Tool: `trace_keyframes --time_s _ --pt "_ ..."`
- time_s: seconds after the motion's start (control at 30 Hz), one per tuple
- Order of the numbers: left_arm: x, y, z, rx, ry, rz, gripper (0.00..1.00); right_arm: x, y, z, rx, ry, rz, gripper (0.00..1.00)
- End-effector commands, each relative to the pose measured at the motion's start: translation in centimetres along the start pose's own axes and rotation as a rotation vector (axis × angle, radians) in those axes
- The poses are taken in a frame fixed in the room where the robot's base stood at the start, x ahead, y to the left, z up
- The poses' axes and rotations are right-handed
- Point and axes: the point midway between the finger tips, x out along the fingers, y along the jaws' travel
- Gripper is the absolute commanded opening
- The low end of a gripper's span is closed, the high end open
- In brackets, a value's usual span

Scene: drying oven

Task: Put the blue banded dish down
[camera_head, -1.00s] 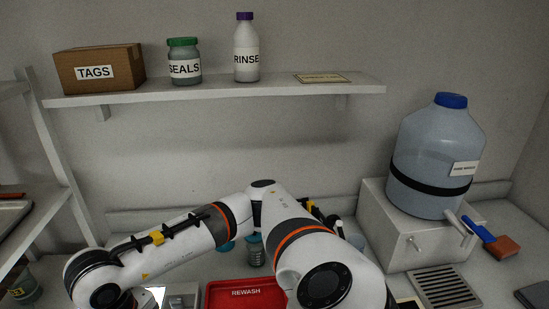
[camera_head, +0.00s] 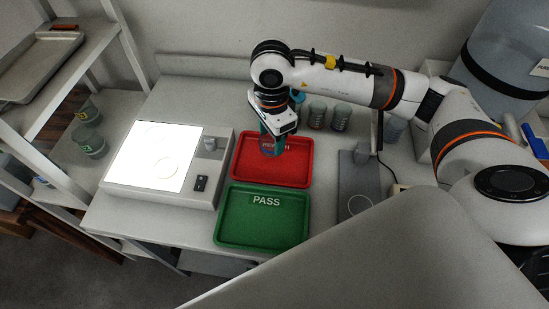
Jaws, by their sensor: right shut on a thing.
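My right gripper (camera_head: 271,137) points down over the red tray (camera_head: 301,158), which is marked REWASH in the earlier frame. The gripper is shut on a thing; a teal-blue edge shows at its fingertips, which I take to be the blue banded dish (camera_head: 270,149). The dish is small and mostly hidden by the gripper, so its band cannot be made out. I cannot tell whether it touches the tray floor. The green tray marked PASS (camera_head: 263,229) lies just in front and is empty. My left gripper is not in view.
A lit white light box (camera_head: 160,158) stands left of the trays. Several small jars (camera_head: 318,115) stand behind and right of the red tray. A grey plate-like device (camera_head: 361,186) lies to the right. A shelf rack with jars (camera_head: 88,140) is at the left.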

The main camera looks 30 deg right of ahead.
Motion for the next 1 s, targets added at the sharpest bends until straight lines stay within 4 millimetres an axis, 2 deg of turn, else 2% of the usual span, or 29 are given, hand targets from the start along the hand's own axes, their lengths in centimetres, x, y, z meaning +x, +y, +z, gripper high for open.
trace_keyframes --time_s 0.3,0.5,0.73,1.0 --pt "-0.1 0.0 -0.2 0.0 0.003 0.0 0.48 1.1 2.1 1.3 0.792 -0.004 -0.008 0.3" --pt "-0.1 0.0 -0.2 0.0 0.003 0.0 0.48 1.6 3.0 2.0 1.163 -0.01 -0.012 0.3" --pt "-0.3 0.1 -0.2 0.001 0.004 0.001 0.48 2.4 3.3 2.4 1.334 -0.017 -0.016 0.3" --pt "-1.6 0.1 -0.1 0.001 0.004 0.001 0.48 7.0 3.1 2.4 1.341 -0.017 -0.016 0.3"
